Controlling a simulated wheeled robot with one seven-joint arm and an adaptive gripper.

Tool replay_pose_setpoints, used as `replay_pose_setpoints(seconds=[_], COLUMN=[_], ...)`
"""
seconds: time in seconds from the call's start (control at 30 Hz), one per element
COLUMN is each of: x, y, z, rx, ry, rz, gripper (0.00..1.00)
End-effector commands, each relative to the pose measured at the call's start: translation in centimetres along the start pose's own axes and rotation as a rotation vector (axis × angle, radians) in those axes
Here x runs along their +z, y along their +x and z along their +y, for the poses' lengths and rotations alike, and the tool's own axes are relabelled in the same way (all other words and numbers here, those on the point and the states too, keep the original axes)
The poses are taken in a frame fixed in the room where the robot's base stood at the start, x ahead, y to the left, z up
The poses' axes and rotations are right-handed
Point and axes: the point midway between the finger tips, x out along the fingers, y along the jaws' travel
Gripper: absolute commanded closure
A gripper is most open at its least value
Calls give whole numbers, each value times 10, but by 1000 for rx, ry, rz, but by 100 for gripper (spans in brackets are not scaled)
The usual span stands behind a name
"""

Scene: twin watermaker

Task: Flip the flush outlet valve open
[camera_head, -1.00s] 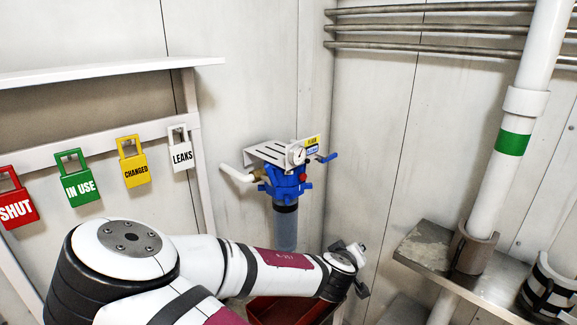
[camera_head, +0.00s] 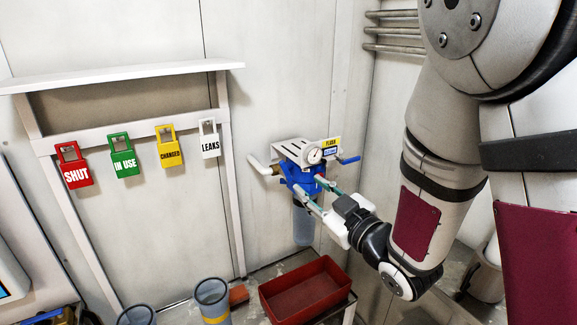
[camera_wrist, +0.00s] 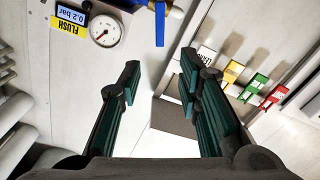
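The blue filter unit (camera_head: 296,178) hangs on the wall, with a round gauge (camera_head: 314,155) and a yellow FLUSH label (camera_head: 330,142). In the wrist view, the label (camera_wrist: 68,20) and gauge (camera_wrist: 105,30) appear turned over at top left. A blue lever (camera_wrist: 160,24) shows there between and beyond my fingertips; I cannot tell which lever it is. My gripper (camera_head: 309,187) is in front of the unit, below the gauge. In the wrist view my gripper (camera_wrist: 160,75) is open and empty.
A red bin (camera_head: 305,290) stands below the unit, with grey cups (camera_head: 212,300) to its left. Red, green, yellow and white tags (camera_head: 125,155) hang on a rack at left. Metal pipes (camera_head: 390,30) run along the wall behind my arm.

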Motion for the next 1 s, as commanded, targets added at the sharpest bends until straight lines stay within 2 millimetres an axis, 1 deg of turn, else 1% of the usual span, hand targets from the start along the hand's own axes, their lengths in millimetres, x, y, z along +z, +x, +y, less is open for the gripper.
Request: replay_pose_setpoints(seconds=[0.37,0.57,0.8,1.0], x=[4,1,2,2], y=[27,59,102,127], z=[0,-1,-1,0], rx=[0,-2,-2,0], ry=[2,0,0,1], rz=[0,-3,-5,-4], gripper=[68,68,68,68])
